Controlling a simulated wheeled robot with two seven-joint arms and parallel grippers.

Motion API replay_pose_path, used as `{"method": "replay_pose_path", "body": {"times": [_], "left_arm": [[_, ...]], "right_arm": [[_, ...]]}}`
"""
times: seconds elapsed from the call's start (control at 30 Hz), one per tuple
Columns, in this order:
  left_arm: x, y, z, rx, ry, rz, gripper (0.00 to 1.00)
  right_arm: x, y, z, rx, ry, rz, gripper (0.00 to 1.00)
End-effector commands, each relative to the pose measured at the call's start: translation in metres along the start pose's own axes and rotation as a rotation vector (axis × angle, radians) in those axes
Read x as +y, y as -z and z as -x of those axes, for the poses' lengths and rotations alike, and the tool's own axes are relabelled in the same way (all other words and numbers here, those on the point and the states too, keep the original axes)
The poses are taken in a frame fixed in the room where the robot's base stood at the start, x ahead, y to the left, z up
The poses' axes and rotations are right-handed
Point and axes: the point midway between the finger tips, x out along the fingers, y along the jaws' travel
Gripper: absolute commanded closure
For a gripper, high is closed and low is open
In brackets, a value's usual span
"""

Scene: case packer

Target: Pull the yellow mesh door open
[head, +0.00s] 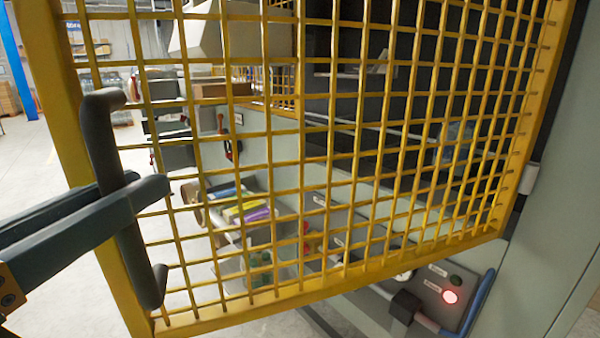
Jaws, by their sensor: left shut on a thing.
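The yellow mesh door (300,299) fills most of the head view. It stands at an angle to the grey machine body, with its hinge side at the right. A dark grey bar handle (108,140) is fixed upright on the door's left edge. My left gripper (148,190) comes in from the left, with its fingers shut on the handle at about mid-height. The handle hides part of the fingers. My right gripper is not in view.
Below the door at the right is a control panel with a lit red button (450,297) and a blue tube or handle (478,303). Behind the mesh are machine parts and a bin with colourful packets (240,212). Open floor (45,145) shows at the far left.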

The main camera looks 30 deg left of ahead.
Motion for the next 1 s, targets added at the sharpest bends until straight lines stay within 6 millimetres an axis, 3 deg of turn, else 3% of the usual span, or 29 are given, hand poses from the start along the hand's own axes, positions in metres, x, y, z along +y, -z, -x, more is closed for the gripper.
{"method": "replay_pose_path", "body": {"times": [0.13, 0.17, 0.27, 0.57, 0.8, 1.0], "left_arm": [[0.0, -0.002, 0.0, -0.005, 0.0, 0.0, 1.0], [0.0, -0.002, 0.0, -0.005, 0.0, 0.0, 0.75], [0.0, -0.001, 0.0, -0.004, 0.0, 0.0, 0.5], [0.0, 0.0, 0.002, -0.003, 0.0, 0.001, 0.5], [-0.001, 0.003, 0.05, -0.006, 0.001, 0.001, 0.5], [-0.001, 0.0, 0.071, -0.003, 0.0, -0.001, 0.5]], "right_arm": [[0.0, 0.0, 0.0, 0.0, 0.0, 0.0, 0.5], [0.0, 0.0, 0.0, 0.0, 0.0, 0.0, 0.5], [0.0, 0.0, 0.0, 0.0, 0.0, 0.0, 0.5], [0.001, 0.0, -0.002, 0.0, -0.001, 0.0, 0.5], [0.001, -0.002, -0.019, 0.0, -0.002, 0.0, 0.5], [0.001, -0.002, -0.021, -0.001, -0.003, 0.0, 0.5]]}}
